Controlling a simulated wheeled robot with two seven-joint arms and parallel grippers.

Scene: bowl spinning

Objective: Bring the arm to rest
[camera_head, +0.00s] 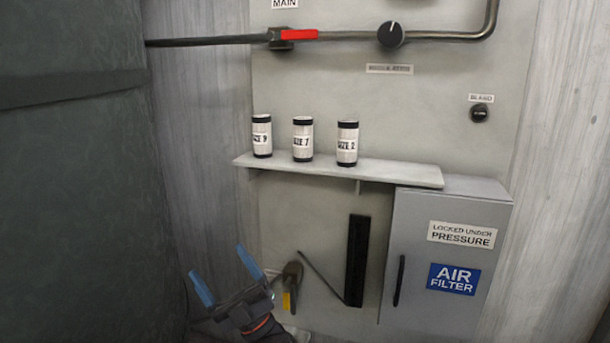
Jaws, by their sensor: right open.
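My right gripper (226,275) is at the lower left of the head view, with its two blue fingers spread apart and nothing between them. It is below and to the left of the shelf (400,175), apart from it in the picture. My left gripper is not in view. Three labelled canisters with black ends stand upright on the shelf: a left one (262,136), a middle one (303,139) and a right one (347,144).
A grey cabinet (445,262) marked AIR FILTER is at the lower right. Above are a pipe with a red valve handle (298,35) and a black knob (391,35). A hanging nozzle-like thing (292,278) is close to the gripper. A dark wall (80,180) bounds the left.

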